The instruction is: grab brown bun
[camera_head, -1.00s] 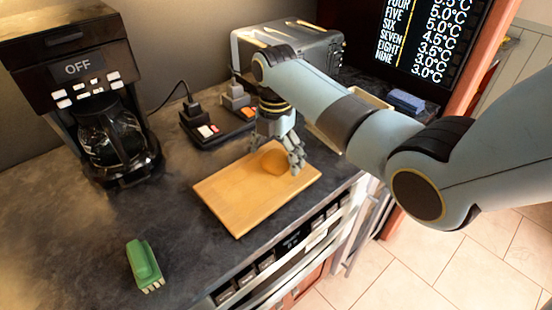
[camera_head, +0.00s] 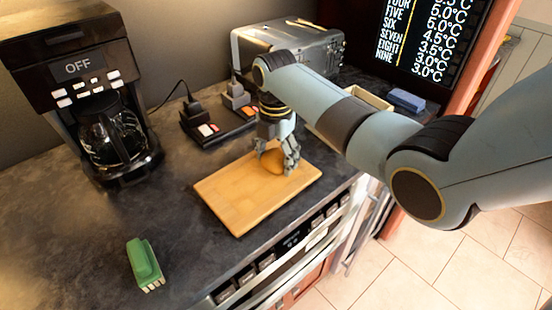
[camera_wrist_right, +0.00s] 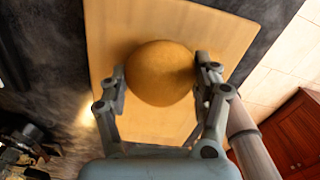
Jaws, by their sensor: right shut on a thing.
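The brown bun (camera_head: 272,161) is round and sits at the far right part of a wooden cutting board (camera_head: 235,200) on the dark counter. My right gripper (camera_head: 278,165) comes down over the bun from above and is shut on it. In the right wrist view the bun (camera_wrist_right: 161,73) lies between the two fingers of my right gripper (camera_wrist_right: 160,80), with the board (camera_wrist_right: 150,125) behind it. I cannot tell whether the bun is lifted off the board. My left gripper is not in view.
A coffee maker (camera_head: 85,70) showing OFF stands at the left. A green brush-like object (camera_head: 144,262) lies at the front left. A metal toaster (camera_head: 300,50) and a power strip (camera_head: 207,130) are behind the board.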

